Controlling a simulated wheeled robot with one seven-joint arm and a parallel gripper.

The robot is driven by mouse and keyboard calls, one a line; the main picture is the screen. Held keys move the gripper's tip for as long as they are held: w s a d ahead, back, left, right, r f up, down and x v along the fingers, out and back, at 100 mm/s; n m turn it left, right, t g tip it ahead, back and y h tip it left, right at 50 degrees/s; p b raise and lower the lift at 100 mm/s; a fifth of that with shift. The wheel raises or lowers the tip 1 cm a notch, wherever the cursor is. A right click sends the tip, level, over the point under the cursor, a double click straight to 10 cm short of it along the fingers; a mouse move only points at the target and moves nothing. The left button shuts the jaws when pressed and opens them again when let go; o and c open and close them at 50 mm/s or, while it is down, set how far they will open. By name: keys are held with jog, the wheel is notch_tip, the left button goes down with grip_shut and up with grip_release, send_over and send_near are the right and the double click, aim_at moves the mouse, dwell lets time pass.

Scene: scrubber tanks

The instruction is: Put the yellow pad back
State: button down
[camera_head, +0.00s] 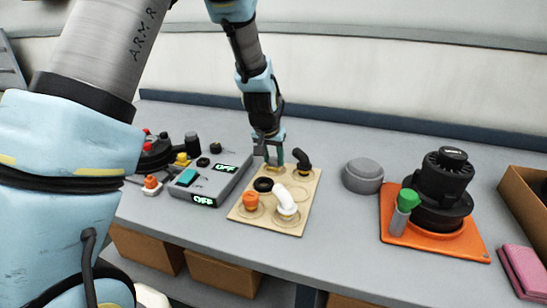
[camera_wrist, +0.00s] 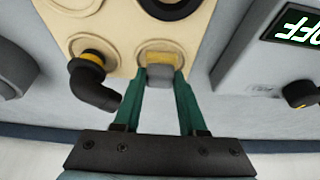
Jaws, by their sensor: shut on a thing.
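My gripper (camera_head: 270,160) reaches down to the far left corner of a beige board (camera_head: 297,225). In the wrist view its green fingers (camera_wrist: 162,74) are shut on a small block with a yellow part (camera_wrist: 160,58) and a grey part (camera_wrist: 160,75), which I take to be the yellow pad. The block is at a round marked spot on the board (camera_wrist: 120,15). I cannot tell whether it touches the board. In the head view the fingers mostly hide it.
The board also holds a black elbow (camera_head: 302,159), a black ring (camera_head: 263,184), an orange knob (camera_head: 250,201) and a white elbow (camera_head: 286,201). A grey control box (camera_head: 210,182) with "OFF" displays stands close left. A grey round lid (camera_head: 363,176) and an orange tray (camera_head: 450,246) are right.

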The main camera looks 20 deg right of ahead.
jog(key=shift+f, duration=0.1)
jog(key=shift+c, duration=2.3)
grip_release()
jog(key=shift+r, duration=0.3)
jog(key=b+v, duration=0.1)
jog(key=v, duration=1)
jog(key=shift+s+r+b, duration=0.15)
jog(key=shift+r+b, duration=0.2)
jog(key=a+f+n+y, duration=0.1)
jog(key=a+n, duration=0.1)
jog(key=a, duration=0.7)
jog(key=a+f+n+y, duration=0.1)
jog(key=a+f+n, duration=0.1)
jog(key=a, duration=0.7)
jog(key=s+a+f+n+g, duration=0.1)
jog(key=s+a, duration=0.2)
jog(key=a, duration=0.4)
jog(key=s+a+f+n+y, duration=0.1)
jog(key=s+a, duration=0.3)
jog(key=a, duration=0.4)
jog(key=shift+f+n+g, duration=0.4)
jog(key=shift+n, duration=0.3)
